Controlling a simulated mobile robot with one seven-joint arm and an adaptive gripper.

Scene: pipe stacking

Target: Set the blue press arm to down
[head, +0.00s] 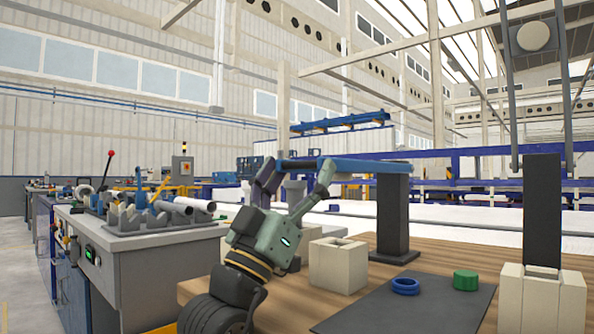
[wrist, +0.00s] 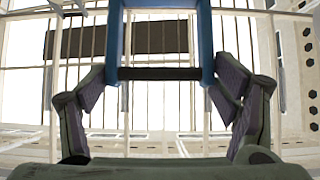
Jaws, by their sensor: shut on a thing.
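The blue press arm (head: 372,167) extends roughly level from the top of a dark upright post (head: 392,215) toward my gripper (head: 294,175). Its near end has a dark crossbar handle (head: 297,163). In the wrist view, the blue press arm (wrist: 206,45) ends in two prongs with the dark crossbar (wrist: 160,74) between them. Exact finger contact is hard to see.
On the wooden table, a pale square block (head: 338,266) stands below the press arm. A dark mat (head: 420,312) bears a blue ring (head: 405,286) and a green cylinder (head: 466,279). A pale holder (head: 541,300) with a dark upright stands right. A grey bench (head: 150,255) with pipes stands left.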

